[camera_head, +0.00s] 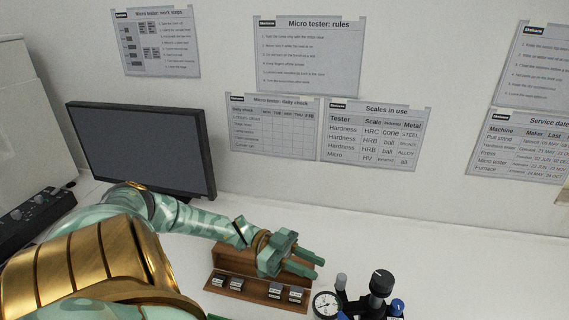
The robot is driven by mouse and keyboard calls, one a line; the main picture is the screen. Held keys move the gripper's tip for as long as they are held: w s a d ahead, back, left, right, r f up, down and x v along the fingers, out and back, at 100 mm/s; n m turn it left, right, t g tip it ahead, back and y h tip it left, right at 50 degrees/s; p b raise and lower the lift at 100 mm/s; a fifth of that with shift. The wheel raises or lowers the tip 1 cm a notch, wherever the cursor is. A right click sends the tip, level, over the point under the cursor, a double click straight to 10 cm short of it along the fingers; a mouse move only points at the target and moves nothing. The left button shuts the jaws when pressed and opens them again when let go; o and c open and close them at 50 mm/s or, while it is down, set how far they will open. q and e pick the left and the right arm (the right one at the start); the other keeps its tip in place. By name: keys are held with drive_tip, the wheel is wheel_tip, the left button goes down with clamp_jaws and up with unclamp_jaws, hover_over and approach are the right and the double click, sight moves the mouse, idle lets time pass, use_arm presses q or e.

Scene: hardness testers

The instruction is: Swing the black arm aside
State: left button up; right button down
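A small tester (375,295) shows at the bottom edge, right of centre, with a black knob on top, a grey post, blue knobs and a round white dial gauge (326,304). The picture's edge cuts off its lower part. I cannot make out which piece of it is the black arm. My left gripper (319,267) reaches in from the left. Its two fingers are apart with nothing seen between them, pointing right, up and left of the tester and apart from it in the picture. My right gripper is not in view.
A brown wooden rack (240,265) with several small metal blocks stands under and behind my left gripper. A dark monitor (145,148) stands at the back left, with a black control box (35,215) at the far left. The white table (480,270) right of the tester is clear.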

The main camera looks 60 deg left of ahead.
use_arm(q)
drive_tip(key=b+v, duration=0.1)
drive_tip(key=v, duration=0.7)
drive_tip(key=shift+a, duration=0.25)
drive_tip(key=shift+s, duration=0.1)
